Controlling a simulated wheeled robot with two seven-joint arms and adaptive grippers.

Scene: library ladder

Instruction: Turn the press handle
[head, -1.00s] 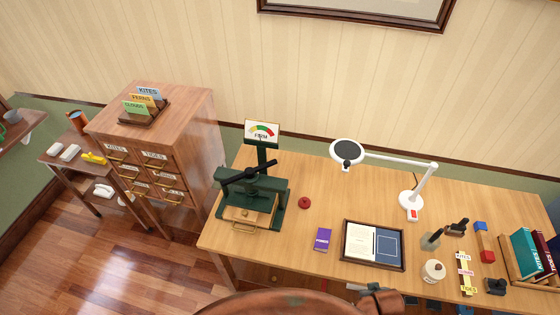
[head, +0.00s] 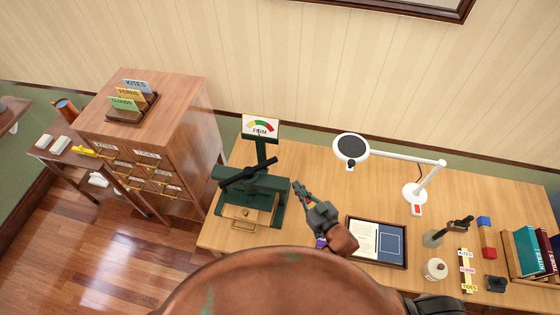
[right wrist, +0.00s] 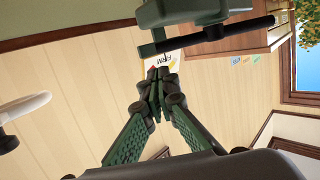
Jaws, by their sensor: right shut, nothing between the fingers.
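The green book press (head: 268,190) stands at the left end of the desk. Its black bar handle (head: 248,173) lies across the top, tilted up to the right. A gauge sign (head: 261,129) marked FIRM rises behind it. My right gripper (head: 298,187) is just right of the press, apart from the handle, with its fingertips together and empty. In the right wrist view the closed fingertips (right wrist: 157,82) point toward the press, and the handle (right wrist: 215,34) crosses beyond them.
A framed tray (head: 376,242) with paper and a white magnifier lamp (head: 414,195) are to the right. A purple book (head: 320,242) is mostly hidden by my right gripper. A card cabinet (head: 160,130) stands left of the desk.

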